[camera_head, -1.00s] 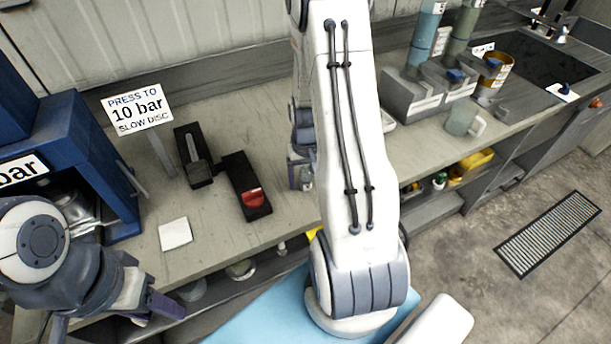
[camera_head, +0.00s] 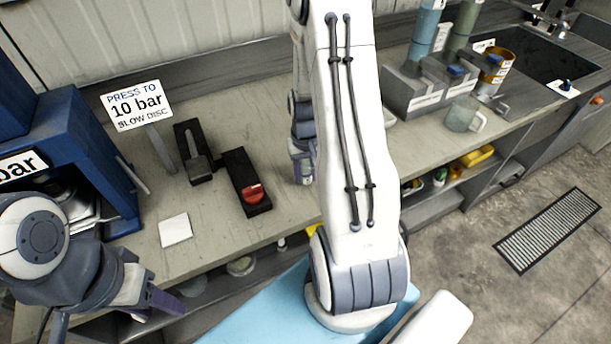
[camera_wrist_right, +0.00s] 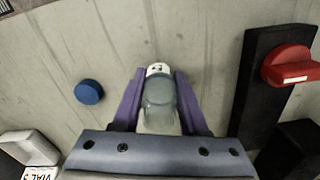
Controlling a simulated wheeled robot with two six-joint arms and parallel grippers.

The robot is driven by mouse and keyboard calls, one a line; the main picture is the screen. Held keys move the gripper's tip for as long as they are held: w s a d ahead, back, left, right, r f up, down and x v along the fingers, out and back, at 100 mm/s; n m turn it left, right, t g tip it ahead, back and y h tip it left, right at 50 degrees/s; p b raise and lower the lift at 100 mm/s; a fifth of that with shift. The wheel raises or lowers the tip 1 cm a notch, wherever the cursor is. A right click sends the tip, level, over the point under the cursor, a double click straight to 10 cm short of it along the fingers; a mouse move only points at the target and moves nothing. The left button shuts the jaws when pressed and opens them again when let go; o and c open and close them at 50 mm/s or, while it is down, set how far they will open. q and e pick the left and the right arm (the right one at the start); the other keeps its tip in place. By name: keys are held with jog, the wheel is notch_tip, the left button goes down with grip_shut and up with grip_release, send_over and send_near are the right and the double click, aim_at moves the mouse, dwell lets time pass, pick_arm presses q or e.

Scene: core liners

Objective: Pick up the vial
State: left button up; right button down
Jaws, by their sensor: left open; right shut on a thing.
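In the right wrist view, my right gripper (camera_wrist_right: 158,98) is shut on the vial (camera_wrist_right: 158,100), a greyish see-through body with a white end that bears small dark marks. The purple fingers press on both sides of it. I cannot tell whether the vial touches the bench. In the head view, my right gripper (camera_head: 302,165) is mostly hidden behind my own white arm, over the bench. My left gripper (camera_head: 160,295) is open and empty at the lower left, near the bench's front edge.
A black block with a red knob (camera_head: 254,193) stands left of the right gripper. A blue round cap (camera_wrist_right: 88,92) lies on the bench. A white card (camera_head: 175,229), a 10 bar sign (camera_head: 136,105) and a blue press (camera_head: 95,130) are at the left. A clear mug (camera_head: 463,115) is at the right.

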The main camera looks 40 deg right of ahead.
notch_tip(320, 180, up, 3)
jog(key=shift+w+f+b, duration=0.1)
jog(key=shift+b, duration=0.25)
pick_arm(q)
notch_tip(320, 180, down, 3)
jog(key=shift+r+b, duration=0.15)
jog(key=shift+b, duration=0.75)
pick_arm(e)
jog(key=s+d+r, duration=0.7)
jog(key=s+d, duration=0.1)
jog(key=shift+s+d, duration=0.15)
jog(key=shift+s, duration=0.05)
